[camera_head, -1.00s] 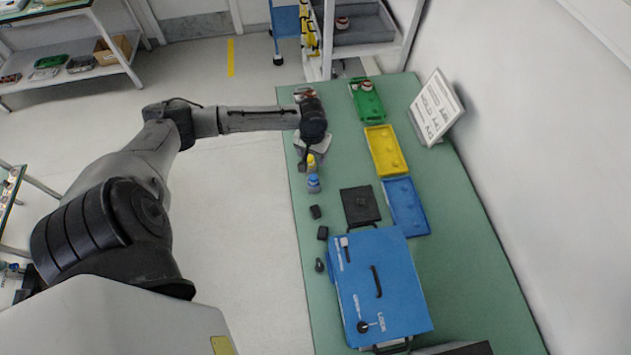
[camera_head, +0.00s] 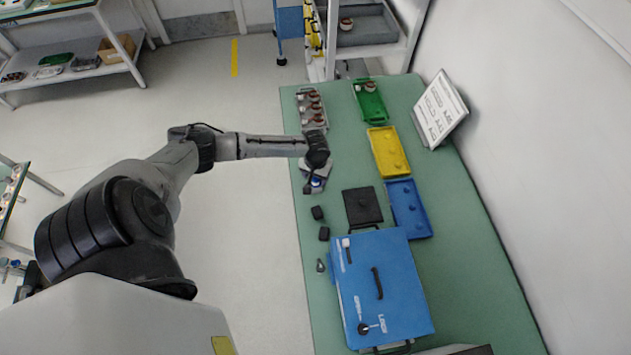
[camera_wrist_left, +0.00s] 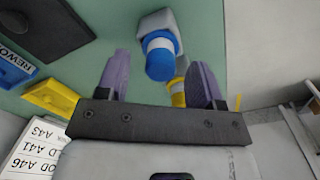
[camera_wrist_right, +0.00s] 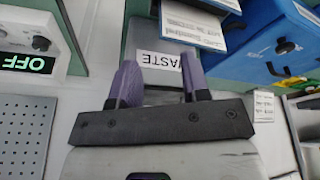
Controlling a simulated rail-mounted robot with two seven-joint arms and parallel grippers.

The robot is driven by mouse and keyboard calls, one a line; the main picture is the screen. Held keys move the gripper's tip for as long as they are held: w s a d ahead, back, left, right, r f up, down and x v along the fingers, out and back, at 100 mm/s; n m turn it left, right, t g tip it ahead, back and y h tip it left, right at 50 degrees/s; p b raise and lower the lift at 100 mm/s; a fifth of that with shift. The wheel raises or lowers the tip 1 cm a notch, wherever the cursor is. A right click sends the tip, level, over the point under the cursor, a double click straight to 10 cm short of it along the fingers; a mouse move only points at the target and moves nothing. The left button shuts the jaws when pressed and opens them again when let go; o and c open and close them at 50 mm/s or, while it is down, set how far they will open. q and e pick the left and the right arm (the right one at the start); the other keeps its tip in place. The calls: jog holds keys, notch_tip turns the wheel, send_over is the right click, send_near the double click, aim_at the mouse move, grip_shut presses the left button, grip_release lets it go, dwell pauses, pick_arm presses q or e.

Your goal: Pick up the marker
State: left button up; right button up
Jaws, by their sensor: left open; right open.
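A short blue-capped cylinder (camera_wrist_left: 161,55), which may be the marker, stands in a light grey holder (camera_wrist_left: 155,22) in the left wrist view. A yellow cylinder (camera_wrist_left: 178,92) sits close to it, partly hidden. In the head view the blue one (camera_head: 316,182) is partly covered by my left gripper (camera_head: 310,181), which is above it. In the left wrist view my left gripper (camera_wrist_left: 161,62) is open, with the blue cap between its fingers in the picture; I cannot tell the depth gap. My right gripper (camera_wrist_right: 160,65) is open and empty, away from the bench items.
The green bench holds a blue box (camera_head: 385,290), a black plate (camera_head: 362,206), and blue (camera_head: 408,208), yellow (camera_head: 388,152) and green trays (camera_head: 369,101). Small black parts (camera_head: 317,213) lie along the left edge. A WASTE label (camera_wrist_right: 168,60) faces my right gripper.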

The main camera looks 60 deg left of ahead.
pick_arm(q)
jog(key=shift+f, duration=0.85)
jog(key=shift+c, duration=0.4)
jog(key=c, duration=0.9)
